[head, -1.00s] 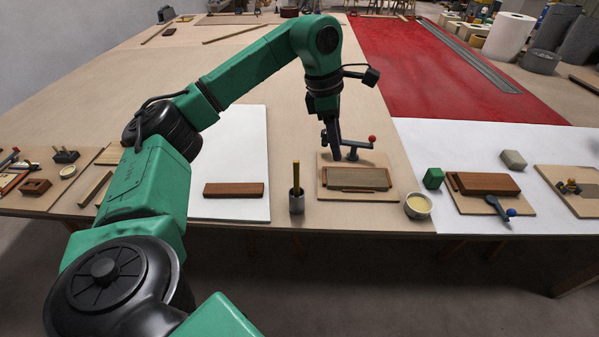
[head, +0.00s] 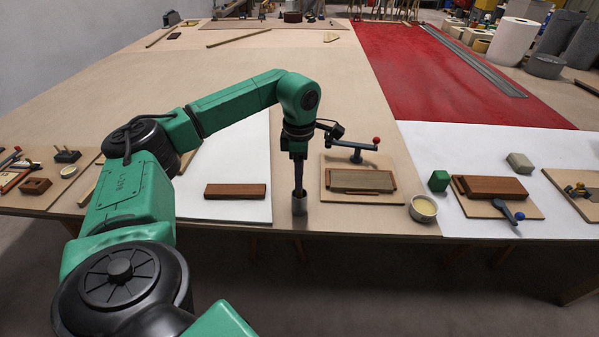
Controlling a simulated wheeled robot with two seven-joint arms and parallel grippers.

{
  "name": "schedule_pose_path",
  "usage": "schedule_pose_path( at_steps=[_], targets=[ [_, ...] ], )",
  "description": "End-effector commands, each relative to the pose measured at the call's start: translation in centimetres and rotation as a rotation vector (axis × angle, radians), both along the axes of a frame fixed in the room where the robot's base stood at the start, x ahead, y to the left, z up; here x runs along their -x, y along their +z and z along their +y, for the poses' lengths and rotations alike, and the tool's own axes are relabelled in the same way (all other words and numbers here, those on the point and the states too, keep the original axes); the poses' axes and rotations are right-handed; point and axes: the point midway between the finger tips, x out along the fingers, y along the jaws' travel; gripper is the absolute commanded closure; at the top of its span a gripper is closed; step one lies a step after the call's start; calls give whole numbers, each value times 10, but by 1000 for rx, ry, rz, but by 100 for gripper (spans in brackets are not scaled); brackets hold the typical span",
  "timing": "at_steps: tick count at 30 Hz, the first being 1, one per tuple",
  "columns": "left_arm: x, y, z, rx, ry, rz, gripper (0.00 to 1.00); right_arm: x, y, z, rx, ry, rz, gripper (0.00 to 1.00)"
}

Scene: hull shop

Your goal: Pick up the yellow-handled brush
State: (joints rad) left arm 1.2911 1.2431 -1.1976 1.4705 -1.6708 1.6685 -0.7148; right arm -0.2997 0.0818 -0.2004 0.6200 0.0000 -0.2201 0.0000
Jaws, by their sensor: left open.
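The yellow-handled brush stands upright in a small grey metal cup (head: 299,207) near the table's front edge. Its handle is now almost fully hidden by my left gripper (head: 298,190), which points straight down over the cup. The left jaws are open, with the fingertips around or just in front of the handle, close to the cup's rim; I cannot tell which. My right gripper is not in view.
Right of the cup is a board (head: 333,191) with a wooden block (head: 361,180) and a red-knobbed clamp (head: 355,150). A brown block (head: 235,190) lies left on a white sheet (head: 240,211).

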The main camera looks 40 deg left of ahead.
Motion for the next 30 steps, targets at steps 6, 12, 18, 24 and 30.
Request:
schedule_pose_path(
  at_steps=[6,12,18,24,30],
  targets=[
    [0,0,0,0,0,0,73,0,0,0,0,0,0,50],
    [0,0,0,0,0,0,100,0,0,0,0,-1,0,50],
    [0,1,0,1,0,-1,100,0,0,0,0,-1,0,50],
    [-1,14,0,1,0,-2,100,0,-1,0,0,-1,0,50],
    [-1,58,-1,2,-1,-5,100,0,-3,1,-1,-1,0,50]
  ],
)
